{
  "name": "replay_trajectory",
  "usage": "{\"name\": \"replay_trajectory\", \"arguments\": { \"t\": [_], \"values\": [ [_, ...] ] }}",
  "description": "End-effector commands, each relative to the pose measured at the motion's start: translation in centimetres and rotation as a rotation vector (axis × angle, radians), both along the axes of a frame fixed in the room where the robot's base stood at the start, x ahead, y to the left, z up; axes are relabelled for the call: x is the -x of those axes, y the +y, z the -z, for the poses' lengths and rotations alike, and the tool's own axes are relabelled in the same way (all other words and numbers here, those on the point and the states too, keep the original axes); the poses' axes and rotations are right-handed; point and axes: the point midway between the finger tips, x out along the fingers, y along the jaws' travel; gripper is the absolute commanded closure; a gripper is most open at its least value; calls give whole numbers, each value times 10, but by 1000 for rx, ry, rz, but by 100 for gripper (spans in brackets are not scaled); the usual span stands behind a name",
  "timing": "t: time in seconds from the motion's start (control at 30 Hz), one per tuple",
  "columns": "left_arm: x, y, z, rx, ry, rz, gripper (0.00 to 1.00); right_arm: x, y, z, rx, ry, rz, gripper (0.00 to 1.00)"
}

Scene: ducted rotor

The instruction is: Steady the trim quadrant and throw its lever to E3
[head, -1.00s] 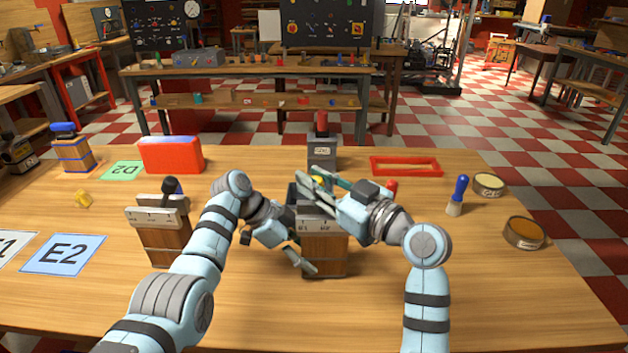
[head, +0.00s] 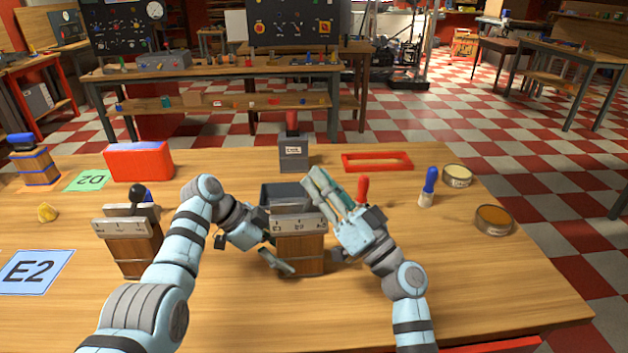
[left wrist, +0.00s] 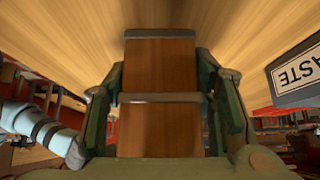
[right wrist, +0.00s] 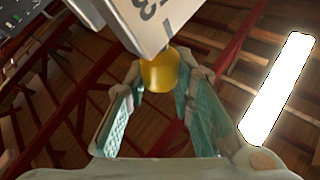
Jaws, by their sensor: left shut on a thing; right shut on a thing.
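The trim quadrant (head: 302,258), a wooden block with a pale lettered plate (head: 298,226), stands upright mid-table. My left gripper (head: 272,240) is shut on its body from the left; the left wrist view shows the wooden body (left wrist: 160,130) between the fingers. My right gripper (head: 326,188) is above the plate's right part, shut on the lever's yellow knob (right wrist: 160,72). The right wrist view shows the knob at the fingertips, beside the plate (right wrist: 150,20). In the head view the fingers hide the knob, and the lever's exact mark cannot be read.
A dark grey bin (head: 283,193) stands close behind the quadrant. A similar block with a black lever (head: 135,252) stands at left, near the E2 card (head: 35,272). A red-handled tool (head: 362,187) is beside my right gripper. A blue-handled brush (head: 428,187) and tins (head: 494,220) are at right.

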Motion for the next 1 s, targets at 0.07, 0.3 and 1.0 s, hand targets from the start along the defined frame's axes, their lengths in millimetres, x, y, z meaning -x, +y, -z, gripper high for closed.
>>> {"name": "replay_trajectory", "arguments": {
  "t": [0.07,0.3,1.0],
  "values": [
    [0,1,0,-1,2,-2,94,0,-3,2,-24,3,1,100],
    [0,1,0,-2,1,-3,94,-1,-6,4,-59,5,4,100],
    [0,1,0,-2,1,-2,94,-1,-6,4,-61,4,3,56]
  ]
}}
